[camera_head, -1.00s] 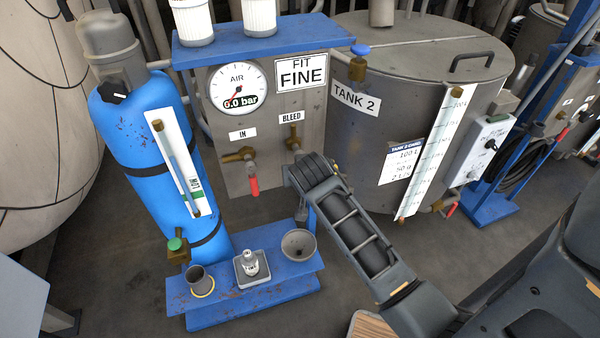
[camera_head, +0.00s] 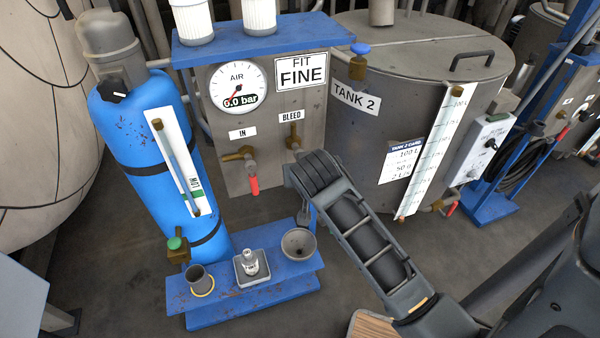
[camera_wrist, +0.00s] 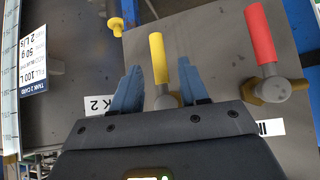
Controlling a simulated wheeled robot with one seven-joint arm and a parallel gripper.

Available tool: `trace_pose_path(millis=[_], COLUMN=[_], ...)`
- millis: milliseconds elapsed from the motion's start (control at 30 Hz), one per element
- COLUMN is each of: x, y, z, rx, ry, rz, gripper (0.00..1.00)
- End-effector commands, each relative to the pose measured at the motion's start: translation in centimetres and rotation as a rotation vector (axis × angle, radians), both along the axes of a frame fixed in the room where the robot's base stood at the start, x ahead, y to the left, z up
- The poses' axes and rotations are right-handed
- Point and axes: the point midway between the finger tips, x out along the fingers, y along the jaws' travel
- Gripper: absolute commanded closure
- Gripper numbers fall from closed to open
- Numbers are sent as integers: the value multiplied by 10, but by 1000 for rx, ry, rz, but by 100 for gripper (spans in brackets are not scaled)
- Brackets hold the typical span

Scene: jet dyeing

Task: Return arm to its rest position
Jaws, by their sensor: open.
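My gripper (camera_wrist: 160,88) is open in the wrist view, its two blue-grey fingers apart with nothing held. A yellow valve handle (camera_wrist: 158,58) shows between and beyond the fingers; I cannot tell how far beyond. A red valve handle (camera_wrist: 260,35) is to its right, and it also shows below the IN label in the head view (camera_head: 253,186). In the head view my arm (camera_head: 350,225) reaches from the lower right to just below the BLEED valve (camera_head: 293,142). My fingers are mostly hidden there.
A blue cylinder (camera_head: 150,125) stands left of the grey valve panel (camera_head: 235,178) with its air gauge (camera_head: 238,88). A low blue shelf (camera_head: 215,305) holds a cup, a small bottle and a funnel (camera_head: 299,243). Tank 2 (camera_head: 405,100) is close behind my arm.

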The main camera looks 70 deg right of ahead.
Motion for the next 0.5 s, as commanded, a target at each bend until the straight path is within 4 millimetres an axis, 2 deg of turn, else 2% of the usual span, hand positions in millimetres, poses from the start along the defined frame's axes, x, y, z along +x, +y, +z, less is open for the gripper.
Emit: trace_pose_path(millis=[200, 500], x=[-8, -8], y=[13, 14], z=[15, 16], rx=[0, 1], ry=[1, 1], rz=[1, -1], gripper=[56, 56])
